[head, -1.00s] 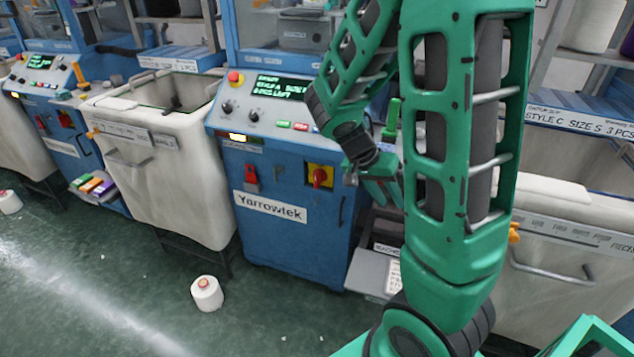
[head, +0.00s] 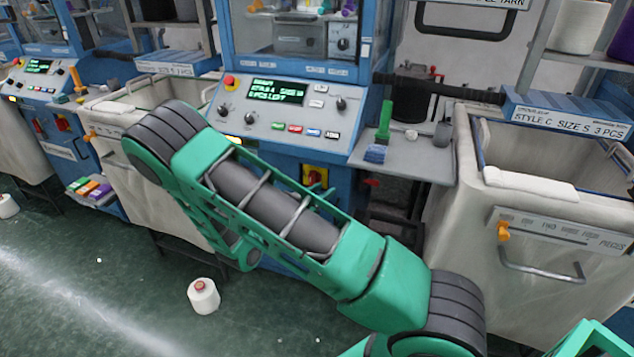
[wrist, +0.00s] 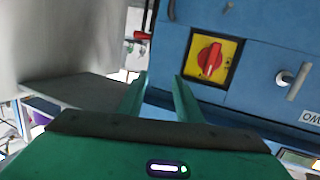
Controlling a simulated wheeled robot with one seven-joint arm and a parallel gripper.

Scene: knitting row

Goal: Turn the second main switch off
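The near blue machine's main switch is a red rotary knob on a yellow plate (wrist: 213,58). In the wrist view its grip runs roughly up and down, slightly tilted. In the head view only part of the yellow plate (head: 315,176) shows above my arm. My gripper (wrist: 160,78) is open and empty, with its two green fingers apart. In the wrist view the fingertips lie below and left of the switch, not touching it. My gripper is hidden behind my arm in the head view. A similar switch (head: 63,122) sits on the machine at far left.
The sloped control panel (head: 290,112) has a lit display, knobs and a red button. Cloth bins stand left (head: 140,190) and right (head: 530,200) of the machine. A grey side shelf (head: 415,160) holds small items.

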